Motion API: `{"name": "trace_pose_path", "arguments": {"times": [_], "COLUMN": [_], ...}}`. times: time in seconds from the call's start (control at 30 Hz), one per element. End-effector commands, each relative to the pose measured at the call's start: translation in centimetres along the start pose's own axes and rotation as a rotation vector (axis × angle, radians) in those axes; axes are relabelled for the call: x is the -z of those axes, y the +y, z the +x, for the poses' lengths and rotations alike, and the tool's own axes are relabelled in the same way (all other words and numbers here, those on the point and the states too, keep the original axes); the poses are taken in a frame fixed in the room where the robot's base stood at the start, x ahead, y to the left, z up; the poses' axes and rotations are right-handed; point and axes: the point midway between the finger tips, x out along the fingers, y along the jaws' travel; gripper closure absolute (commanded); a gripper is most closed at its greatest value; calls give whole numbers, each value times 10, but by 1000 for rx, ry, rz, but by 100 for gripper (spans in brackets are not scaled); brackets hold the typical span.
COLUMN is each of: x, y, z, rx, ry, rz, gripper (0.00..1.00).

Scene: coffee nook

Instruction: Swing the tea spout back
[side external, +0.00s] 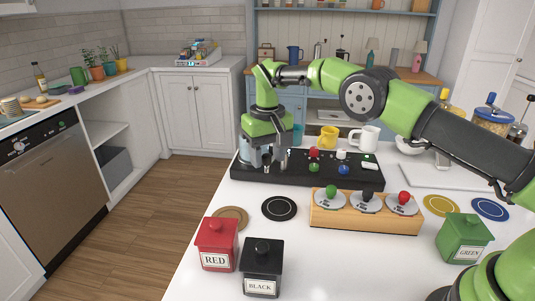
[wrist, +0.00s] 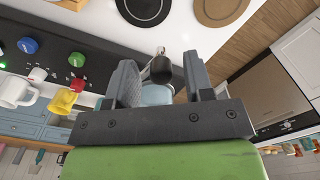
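The tea spout appears to be the slim metal piece with a black end (wrist: 161,68) at the end of the black panel (wrist: 75,60). In the wrist view the black end lies between my two fingers, with a visible gap on each side. My gripper (wrist: 160,78) is open and points down. In the side view my gripper (side external: 266,163) is low over the left end of the black panel (side external: 365,181), and it hides much of the spout. A pale blue-grey surface (wrist: 157,95) shows between the fingers; I cannot tell what it is.
The panel carries red, white, green and blue knobs. Yellow (side external: 328,136) and white (side external: 366,138) mugs stand behind it. A wooden block (side external: 364,222) with three knobbed discs, red (side external: 216,244) and black (side external: 262,268) canisters, and a green canister (side external: 464,238) stand in front.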

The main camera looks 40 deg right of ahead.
Motion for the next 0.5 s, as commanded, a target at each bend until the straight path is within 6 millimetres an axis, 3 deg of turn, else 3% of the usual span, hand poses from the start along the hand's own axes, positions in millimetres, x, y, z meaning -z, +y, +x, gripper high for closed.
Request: {"name": "trace_pose_path", "arguments": {"times": [0.5], "x": [-3], "y": [4], "z": [0], "rx": [-1], "ry": [-2], "rz": [-43], "gripper": [52]}}
